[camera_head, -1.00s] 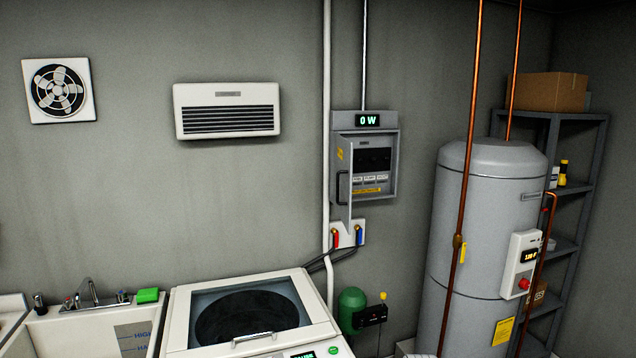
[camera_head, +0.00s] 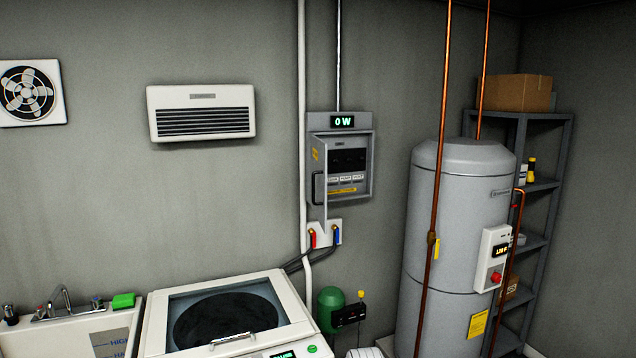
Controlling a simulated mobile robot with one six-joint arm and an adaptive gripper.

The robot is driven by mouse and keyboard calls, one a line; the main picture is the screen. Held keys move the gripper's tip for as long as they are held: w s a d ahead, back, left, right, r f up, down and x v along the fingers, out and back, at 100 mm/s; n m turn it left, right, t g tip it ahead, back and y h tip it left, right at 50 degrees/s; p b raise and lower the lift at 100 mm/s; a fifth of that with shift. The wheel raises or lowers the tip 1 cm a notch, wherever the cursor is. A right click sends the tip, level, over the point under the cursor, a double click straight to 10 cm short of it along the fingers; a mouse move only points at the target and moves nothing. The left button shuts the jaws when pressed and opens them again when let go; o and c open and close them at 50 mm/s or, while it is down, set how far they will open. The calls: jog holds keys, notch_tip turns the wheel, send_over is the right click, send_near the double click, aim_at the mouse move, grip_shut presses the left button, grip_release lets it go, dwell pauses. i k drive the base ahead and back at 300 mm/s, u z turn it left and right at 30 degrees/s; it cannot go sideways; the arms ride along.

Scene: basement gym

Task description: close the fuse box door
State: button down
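The grey fuse box (camera_head: 367,150) hangs on the back wall, right of the white pipe. Its "0 W" display (camera_head: 342,121) is lit green above it. Its door (camera_head: 318,165) is open, swung out on the left side and seen nearly edge-on, with a dark handle (camera_head: 319,187) and a yellow label. The dark panel and labelled switches inside the box are visible. My gripper is not in view.
A washing machine (camera_head: 153,322) stands below and left of the box, with a sink (camera_head: 70,336) further left. A green tank (camera_head: 331,299) sits under the box. A grey water heater (camera_head: 440,210) with copper pipes and a shelf (camera_head: 545,145) stand to the right.

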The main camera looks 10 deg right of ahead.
aim_at(318, 148)
jog(key=u, duration=0.1)
jog(key=i, duration=1)
jog(key=z, duration=0.05)
